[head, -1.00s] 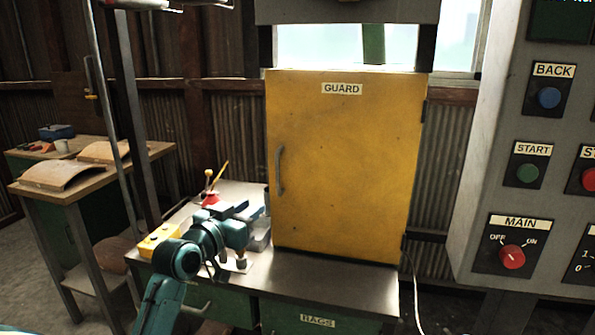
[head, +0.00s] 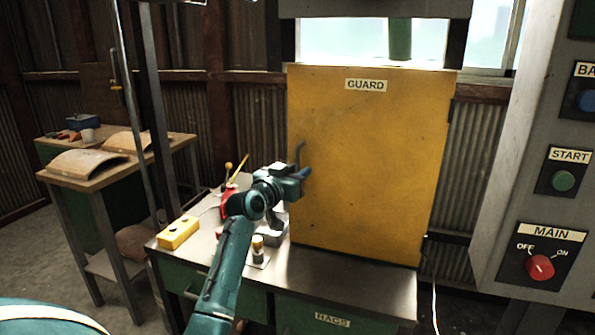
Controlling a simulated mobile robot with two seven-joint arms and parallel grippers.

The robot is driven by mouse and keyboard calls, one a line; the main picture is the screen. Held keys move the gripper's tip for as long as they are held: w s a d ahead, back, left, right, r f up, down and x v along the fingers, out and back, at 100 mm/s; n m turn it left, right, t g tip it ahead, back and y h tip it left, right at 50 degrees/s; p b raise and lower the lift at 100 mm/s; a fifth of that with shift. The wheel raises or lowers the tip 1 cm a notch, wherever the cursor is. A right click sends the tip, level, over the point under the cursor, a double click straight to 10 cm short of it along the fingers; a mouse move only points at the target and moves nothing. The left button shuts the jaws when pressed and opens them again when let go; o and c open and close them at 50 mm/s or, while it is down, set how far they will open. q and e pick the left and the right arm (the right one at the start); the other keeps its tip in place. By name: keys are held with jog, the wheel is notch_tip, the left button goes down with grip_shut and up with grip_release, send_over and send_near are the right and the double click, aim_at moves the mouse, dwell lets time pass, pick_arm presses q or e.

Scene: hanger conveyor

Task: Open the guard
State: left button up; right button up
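The guard (head: 375,170) is a yellow door labelled GUARD, standing shut above the metal bench. Its grey handle (head: 299,152) runs upright near the left edge; only the upper part shows, as my gripper covers the lower part. My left gripper (head: 304,173) is at the handle's lower half, with its fingertips pointing right toward the door. I cannot tell whether the fingers are around the handle or in front of it, or whether they are closed. My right gripper is not in view.
The metal bench (head: 345,284) carries a yellow button box (head: 178,232) and small items left of the guard. A grey control panel (head: 510,180) stands close on the right. A wooden table (head: 118,160) and an upright post are at the left.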

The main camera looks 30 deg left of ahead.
pick_arm(q)
jog(key=shift+w, duration=0.25)
jog(key=shift+c, duration=0.6)
grip_shut()
